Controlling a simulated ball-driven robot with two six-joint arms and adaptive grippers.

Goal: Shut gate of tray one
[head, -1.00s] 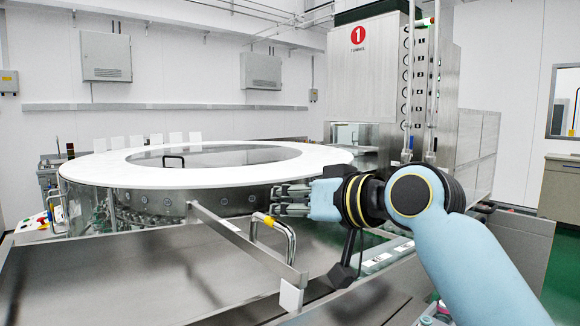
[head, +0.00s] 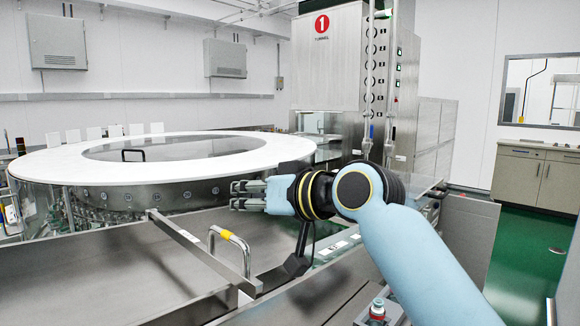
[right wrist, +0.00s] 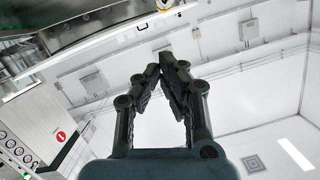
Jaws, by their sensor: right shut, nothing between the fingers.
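A stainless steel tray (head: 90,265) lies in front of the round washer. A long flat metal bar (head: 195,245), which looks like its gate, runs diagonally across it in the head view. A bent metal handle (head: 247,262) with a yellow band stands just right of the bar. I cannot tell which tray is tray one. My right gripper (head: 236,195) is shut and empty, pointing left above the tray, behind and above the handle and apart from it. Its closed fingers also show in the right wrist view (right wrist: 172,62). My left gripper is not in view.
The washer's white ring (head: 60,165) is behind the tray. A tall steel tunnel cabinet (head: 325,75) marked 1 stands at the back. Green floor (head: 525,235) is open at the right.

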